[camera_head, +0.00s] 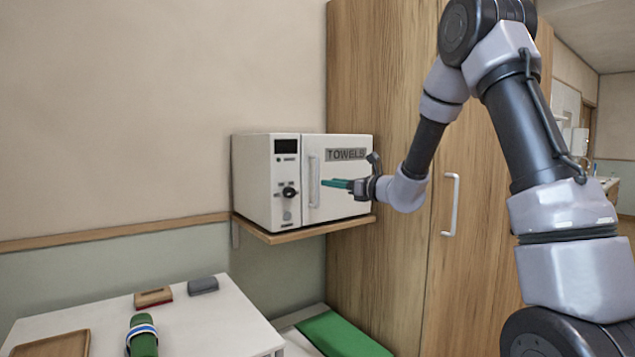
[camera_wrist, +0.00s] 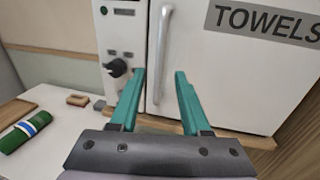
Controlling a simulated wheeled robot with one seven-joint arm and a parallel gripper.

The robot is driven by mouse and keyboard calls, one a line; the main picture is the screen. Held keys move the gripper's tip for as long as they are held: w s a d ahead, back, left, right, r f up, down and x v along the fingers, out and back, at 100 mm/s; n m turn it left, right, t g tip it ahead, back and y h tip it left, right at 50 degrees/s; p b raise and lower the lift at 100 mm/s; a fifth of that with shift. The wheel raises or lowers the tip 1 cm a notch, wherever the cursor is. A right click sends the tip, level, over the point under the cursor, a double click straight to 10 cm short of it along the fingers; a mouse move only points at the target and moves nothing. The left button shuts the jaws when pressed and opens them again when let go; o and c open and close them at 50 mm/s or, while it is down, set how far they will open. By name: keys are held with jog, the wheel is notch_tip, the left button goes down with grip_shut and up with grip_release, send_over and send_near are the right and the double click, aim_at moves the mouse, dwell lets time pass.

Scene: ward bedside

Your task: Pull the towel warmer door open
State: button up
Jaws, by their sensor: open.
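The towel warmer (camera_head: 257,180) is a white box on a wooden wall shelf, with a control panel and knob at its left front. Its door (camera_head: 345,185), labelled TOWELS, looks closed. A vertical light-grey handle (camera_head: 314,183) is at the door's left edge; it also shows in the wrist view (camera_wrist: 161,52). My gripper (camera_head: 328,183) has teal fingers and is in front of the door near the handle. In the wrist view my gripper (camera_wrist: 160,75) is open, and the handle's lower part shows between the fingertips. I cannot tell whether the fingers touch it.
The shelf (camera_head: 300,231) sticks out under the warmer. A wooden cabinet (camera_head: 380,262) with a vertical handle (camera_head: 451,205) stands to the right. A white table (camera_head: 215,318) at lower left holds a rolled green towel (camera_head: 142,340), a wooden tray (camera_head: 55,345) and small items.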

send_over(318, 202)
jog(key=shift+w, duration=0.35)
grip_shut()
dwell(1.4)
